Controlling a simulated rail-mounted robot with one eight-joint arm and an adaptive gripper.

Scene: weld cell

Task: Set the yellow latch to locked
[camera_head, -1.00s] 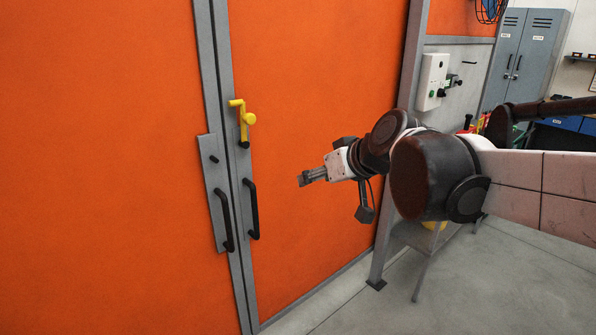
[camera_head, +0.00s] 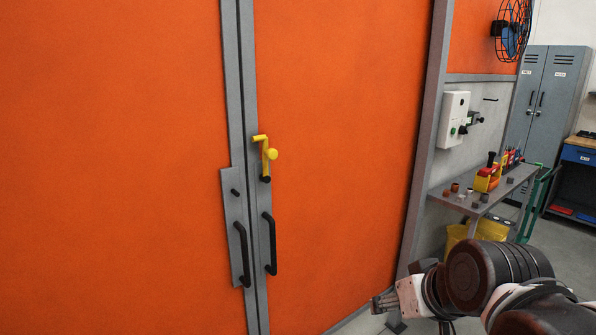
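The yellow latch (camera_head: 265,155) is on the grey centre frame between two orange door panels, above the black handles. It has an upright bar, a short arm at its top pointing left, a round knob at its right and a black end below. My gripper (camera_head: 375,304) is low in the view, to the right of and well below the latch, apart from the door. Its fingers point left and are small in the view. I cannot tell whether they are open or shut.
Two black handles (camera_head: 243,254) (camera_head: 270,243) stand out from the door frame below the latch. At right are a shelf (camera_head: 480,198) with tools and small parts, a yellow bin (camera_head: 490,229), a control box (camera_head: 455,118) and grey lockers (camera_head: 548,95). The door front near the latch is clear.

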